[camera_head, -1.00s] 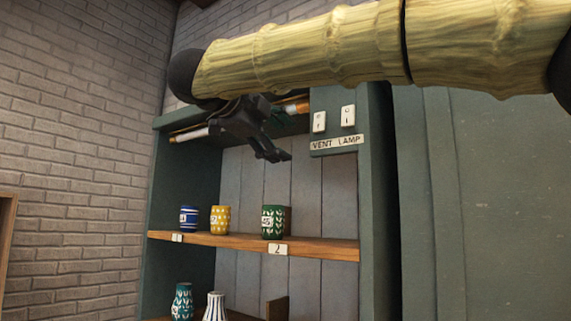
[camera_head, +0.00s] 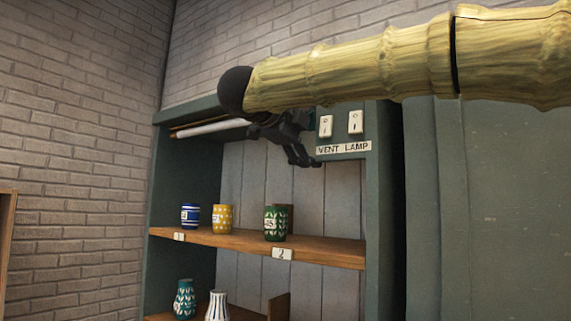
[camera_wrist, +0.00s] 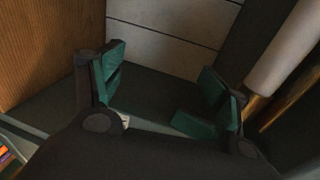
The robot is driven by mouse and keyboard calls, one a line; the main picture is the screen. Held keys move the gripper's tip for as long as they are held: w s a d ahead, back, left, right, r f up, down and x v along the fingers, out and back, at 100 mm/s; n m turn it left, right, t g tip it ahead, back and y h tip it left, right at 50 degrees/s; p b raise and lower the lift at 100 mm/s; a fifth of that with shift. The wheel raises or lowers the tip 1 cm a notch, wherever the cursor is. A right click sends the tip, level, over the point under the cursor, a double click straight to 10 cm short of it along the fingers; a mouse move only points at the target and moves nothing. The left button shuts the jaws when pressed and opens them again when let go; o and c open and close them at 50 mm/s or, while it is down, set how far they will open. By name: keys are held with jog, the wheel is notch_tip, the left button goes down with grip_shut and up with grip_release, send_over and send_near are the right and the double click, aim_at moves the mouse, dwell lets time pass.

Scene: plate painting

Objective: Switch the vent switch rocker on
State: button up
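The vent switch (camera_head: 325,126) is a white rocker on the green panel at the upper right of the shelf unit, above the word VENT on a label (camera_head: 343,147). The lamp switch (camera_head: 356,122), a similar white rocker, is just right of it. My gripper (camera_head: 308,161) is dark and hangs just left of and a little below the vent switch. Whether it touches the panel cannot be told. In the wrist view my gripper (camera_wrist: 165,88) has its green-padded fingers spread with nothing between them. The rocker cannot be made out in the wrist view.
A white tube (camera_head: 212,127) lies under the top of the shelf unit, left of my gripper. Below, a wooden shelf (camera_head: 330,251) holds a blue cup (camera_head: 190,216), a yellow cup (camera_head: 222,219) and a green cup (camera_head: 276,224). Patterned vases (camera_head: 184,300) stand lower.

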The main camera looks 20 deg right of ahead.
jog(key=shift+s+d+r, duration=0.15)
jog(key=shift+d, duration=0.3)
jog(key=shift+c, duration=0.4)
jog(key=c, duration=0.8)
grip_shut()
jog(key=shift+d+f, duration=0.1)
jog(key=shift+f, duration=0.1)
jog(key=o, duration=0.8)
grip_release()
jog(key=shift+w+d, duration=0.1)
jog(key=shift+w, duration=0.1)
jog(key=shift+c, duration=0.2)
jog(key=shift+o, duration=0.6)
jog(key=shift+w+d, duration=0.2)
jog(key=shift+w, duration=0.05)
